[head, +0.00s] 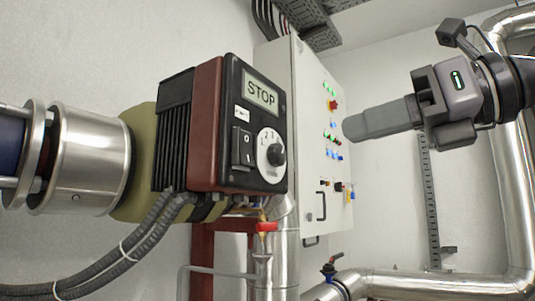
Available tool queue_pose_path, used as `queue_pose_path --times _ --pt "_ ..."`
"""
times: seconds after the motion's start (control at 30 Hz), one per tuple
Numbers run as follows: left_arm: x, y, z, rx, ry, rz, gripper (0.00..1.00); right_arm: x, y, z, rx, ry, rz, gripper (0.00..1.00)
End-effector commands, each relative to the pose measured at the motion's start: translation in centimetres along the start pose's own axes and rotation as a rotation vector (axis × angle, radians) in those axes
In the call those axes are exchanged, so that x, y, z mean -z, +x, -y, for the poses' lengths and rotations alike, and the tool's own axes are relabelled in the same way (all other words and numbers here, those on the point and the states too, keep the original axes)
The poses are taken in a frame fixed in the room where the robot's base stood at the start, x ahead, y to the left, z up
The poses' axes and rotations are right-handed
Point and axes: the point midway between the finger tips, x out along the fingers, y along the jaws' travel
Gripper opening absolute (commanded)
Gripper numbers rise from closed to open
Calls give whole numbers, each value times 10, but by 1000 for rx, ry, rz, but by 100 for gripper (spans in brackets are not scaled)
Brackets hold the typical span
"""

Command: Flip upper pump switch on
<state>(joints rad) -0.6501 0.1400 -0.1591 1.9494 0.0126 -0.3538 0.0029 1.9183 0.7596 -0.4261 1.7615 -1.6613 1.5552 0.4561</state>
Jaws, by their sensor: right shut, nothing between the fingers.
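The pump's control box (208,130) is in the middle left of the head view, with a black front panel and a red-brown body. Its display (261,93) reads STOP. Below the display is a black rocker switch (243,148) with 0 and I marks; I cannot tell for sure which way it is tipped. A round dial (270,149) sits to its right. My right gripper (352,128) is shut and empty, to the right of the box and apart from it, its fingers pointing left. My left gripper is not in view.
Behind the box stands a grey electrical cabinet (310,90) with coloured lights and knobs. Corrugated cables (130,245) run below the pump. A red-handled valve (266,227) sits under the box. Shiny pipes (515,190) run along the right and bottom. The space between gripper and panel looks free.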

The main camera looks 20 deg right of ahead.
Motion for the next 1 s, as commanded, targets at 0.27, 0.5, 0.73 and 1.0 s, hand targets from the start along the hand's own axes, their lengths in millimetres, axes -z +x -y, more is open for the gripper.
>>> queue_pose_path --times 0.27,0.5,0.73,1.0 --pt "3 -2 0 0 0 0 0 0 20 -1 -5 0 -3 0" --pt "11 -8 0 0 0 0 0 -1 70 -1 -6 1 -4 0" --pt "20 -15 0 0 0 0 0 -2 114 -1 -5 1 -3 0" --pt "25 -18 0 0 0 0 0 0 139 -1 -4 -1 0 0"
